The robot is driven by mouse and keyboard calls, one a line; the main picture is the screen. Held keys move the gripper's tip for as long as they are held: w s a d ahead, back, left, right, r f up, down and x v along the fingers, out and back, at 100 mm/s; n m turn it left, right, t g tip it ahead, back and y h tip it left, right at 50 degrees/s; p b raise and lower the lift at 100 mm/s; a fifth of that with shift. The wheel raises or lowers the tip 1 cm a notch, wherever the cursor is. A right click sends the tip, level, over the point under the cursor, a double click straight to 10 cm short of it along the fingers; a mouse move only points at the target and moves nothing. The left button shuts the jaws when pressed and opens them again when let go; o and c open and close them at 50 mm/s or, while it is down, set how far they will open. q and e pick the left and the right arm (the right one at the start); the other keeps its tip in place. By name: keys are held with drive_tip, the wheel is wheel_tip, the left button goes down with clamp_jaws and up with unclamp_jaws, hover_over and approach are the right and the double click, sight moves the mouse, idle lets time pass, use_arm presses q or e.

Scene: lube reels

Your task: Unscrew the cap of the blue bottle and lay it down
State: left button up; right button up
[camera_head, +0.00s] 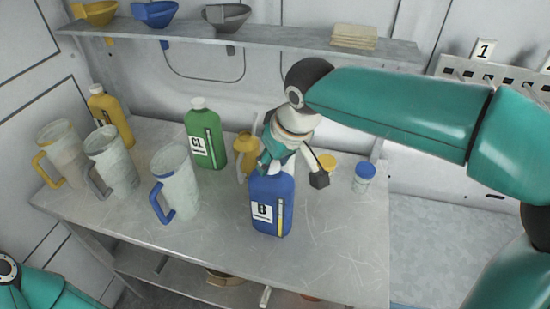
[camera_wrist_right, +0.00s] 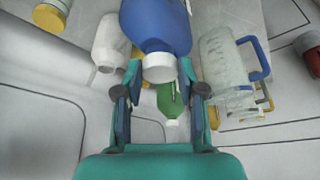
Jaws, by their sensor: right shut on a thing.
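The blue bottle (camera_head: 271,204) stands upright on the grey table, with a white label on its front. It also shows in the right wrist view (camera_wrist_right: 156,25), where its white cap (camera_wrist_right: 159,67) sits at the bottle's neck. My right gripper (camera_head: 270,165) is directly over the bottle's top. In the wrist view its fingers (camera_wrist_right: 160,72) are on both sides of the cap and shut on it. The cap is hidden by the gripper in the head view. My left arm shows only at the lower left corner; its gripper is out of view.
A green bottle (camera_head: 206,138) stands behind and left of the blue one. Several clear pitchers (camera_head: 179,185) and a yellow bottle (camera_head: 110,115) stand to the left. A blue-lidded jar (camera_head: 364,177) is at right. The table's front right is clear. A shelf (camera_head: 285,42) hangs above.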

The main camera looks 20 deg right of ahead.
drive_tip(key=shift+d+n+y+p, duration=0.1)
drive_tip(key=shift+n+y+p, duration=0.2)
drive_tip(key=shift+n+p, duration=0.25)
drive_tip(key=shift+n+g+y+p, duration=0.3)
drive_tip(key=shift+n+p, duration=0.05)
drive_tip(key=shift+n, duration=0.7)
drive_tip(key=shift+w+d+f+n+y, duration=0.1)
drive_tip(key=shift+n+y, duration=0.2)
drive_tip(key=shift+n, duration=0.7)
drive_tip(key=shift+g+p, duration=0.3)
drive_tip(key=shift+p, duration=0.05)
drive_tip(key=n+p, duration=0.1)
drive_tip(key=n, duration=0.2)
drive_tip(key=shift+w+d+g+y, duration=0.1)
drive_tip(key=shift+g+y, duration=0.3)
drive_tip(key=shift+n+g+p, duration=0.3)
drive_tip(key=shift+n, duration=0.8)
drive_tip(key=shift+f, duration=0.1)
